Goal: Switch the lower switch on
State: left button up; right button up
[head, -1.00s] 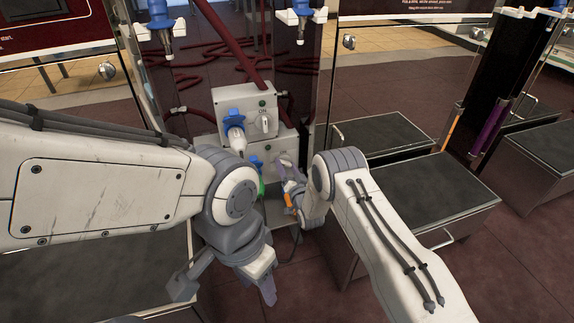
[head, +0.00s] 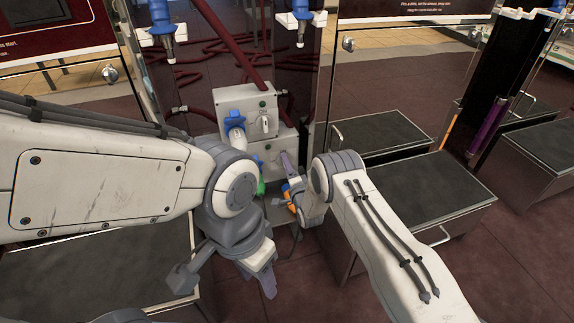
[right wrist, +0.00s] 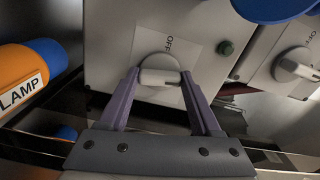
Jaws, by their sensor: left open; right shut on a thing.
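The lower switch (right wrist: 160,77) is a white round knob with a raised bar on a grey panel, in the right wrist view. The label beside it reads OFF, and a dark green lamp (right wrist: 225,47) sits near it. My right gripper (right wrist: 160,84) has its purple fingers on both sides of the knob's bar, shut on it. In the head view the lower panel (head: 276,146) is partly hidden by my right gripper (head: 287,170). The upper switch (head: 264,122) is on the box above. My left gripper (head: 222,275) is open and empty at the lower left, away from the panel.
A blue and white plug (head: 236,125) sits in the upper box, left of its switch. An orange cylinder marked LAMP (right wrist: 20,85) lies close to the right gripper. Clear pump walls and hoses stand behind. Dark-topped cabinets (head: 430,188) flank the right side.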

jog(key=shift+s+f+m, duration=0.1)
jog(key=shift+m, duration=0.4)
jog(key=o, duration=1.4)
jog(key=p+v, duration=0.5)
jog(key=v, duration=0.5)
jog(key=shift+s+d, duration=0.1)
jog(key=shift+s, duration=0.1)
